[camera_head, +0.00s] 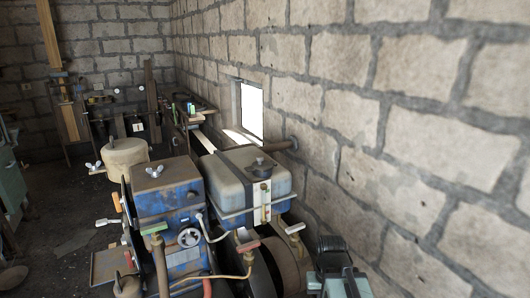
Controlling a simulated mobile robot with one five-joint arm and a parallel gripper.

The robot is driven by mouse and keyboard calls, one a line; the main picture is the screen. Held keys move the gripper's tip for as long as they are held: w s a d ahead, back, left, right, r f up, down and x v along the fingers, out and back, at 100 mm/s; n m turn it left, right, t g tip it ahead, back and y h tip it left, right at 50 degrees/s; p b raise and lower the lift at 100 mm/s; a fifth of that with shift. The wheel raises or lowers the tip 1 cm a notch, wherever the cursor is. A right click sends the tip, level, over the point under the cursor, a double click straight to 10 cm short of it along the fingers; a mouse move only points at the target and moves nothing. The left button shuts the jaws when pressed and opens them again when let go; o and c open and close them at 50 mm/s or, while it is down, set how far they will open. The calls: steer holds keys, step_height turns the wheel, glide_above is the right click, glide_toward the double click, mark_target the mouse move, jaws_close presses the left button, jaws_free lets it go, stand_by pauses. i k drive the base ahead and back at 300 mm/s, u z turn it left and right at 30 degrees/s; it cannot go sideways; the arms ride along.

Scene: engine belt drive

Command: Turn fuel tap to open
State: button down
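A fuel tank (232,192), pale grey above and blue below, sits behind and right of the blue engine (167,196), close to the stone wall. A pale strap with a narrow brass fitting (264,205) runs down its front. Below it, a small red handle (248,246) sits on top of a brass-coloured pipe fitting and lies roughly level; it looks like the fuel tap, but I cannot be sure. A second, pale handle (295,228) is to its right. Whether either is open or closed cannot be told. My gripper is not clearly visible.
A handwheel (189,237) and thin pipes crowd the engine's front. A dark wheel (284,262) stands below the tank. A teal and black device (340,272) is at the lower right. The stone wall (420,130) closes off the right. Dark floor (62,215) is mostly free at left.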

mark_target(247, 247)
steer(key=u, duration=0.05)
steer(key=k, duration=1)
steer(key=u, duration=0.55)
steer(key=i, duration=0.7)
steer(key=u, duration=1.6)
